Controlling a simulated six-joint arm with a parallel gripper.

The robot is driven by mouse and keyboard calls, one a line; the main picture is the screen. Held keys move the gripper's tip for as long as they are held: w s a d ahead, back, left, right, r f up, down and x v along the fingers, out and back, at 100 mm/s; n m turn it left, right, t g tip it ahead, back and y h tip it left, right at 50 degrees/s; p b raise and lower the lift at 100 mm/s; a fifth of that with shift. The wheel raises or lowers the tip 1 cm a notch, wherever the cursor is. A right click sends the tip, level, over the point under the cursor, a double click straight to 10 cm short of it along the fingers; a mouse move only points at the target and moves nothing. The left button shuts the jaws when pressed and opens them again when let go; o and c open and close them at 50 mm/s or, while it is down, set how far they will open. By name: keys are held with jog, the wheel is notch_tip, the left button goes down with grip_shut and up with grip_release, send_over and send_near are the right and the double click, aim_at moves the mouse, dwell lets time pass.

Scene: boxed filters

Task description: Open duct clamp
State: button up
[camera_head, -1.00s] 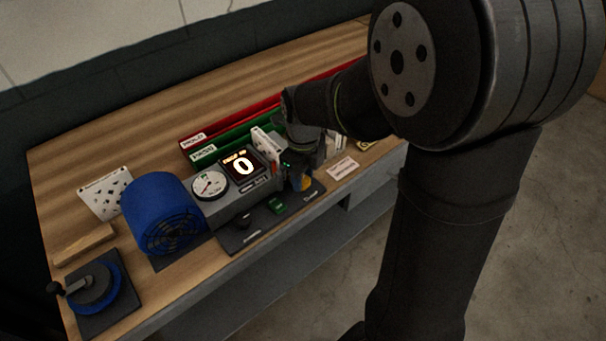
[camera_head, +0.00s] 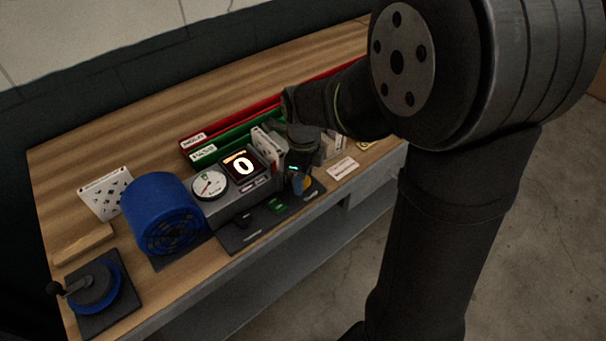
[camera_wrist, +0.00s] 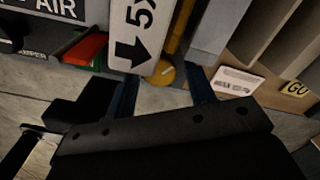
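My gripper (camera_wrist: 163,88) shows its two dark blue fingers apart at the bottom of the wrist view. A yellow round-ended lever or knob (camera_wrist: 165,73) lies near and between the fingertips; contact cannot be told. It may be the duct clamp's handle, but its label is not readable. In the head view, an orange-yellow part (camera_head: 307,184) shows at the right end of the dark control panel (camera_head: 232,240), beside my gripper (camera_head: 297,184). My wrist hides part of this area.
A white piece with "5X" and a down arrow (camera_wrist: 137,30) stands close to the left finger. A red part (camera_wrist: 86,48) lies left of it.

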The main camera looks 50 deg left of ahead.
jog(key=shift+o, duration=0.3)
jog(key=shift+m, duration=0.3)
jog(key=shift+m, duration=1.2)
notch_tip(320, 180, up, 17)
jog(key=s+d+n+y, duration=0.2)
jog(key=s+d+n, duration=0.2)
jog(key=s+n, duration=0.4)
jog(key=n, duration=0.7)
jog(key=shift+s+f, duration=0.25)
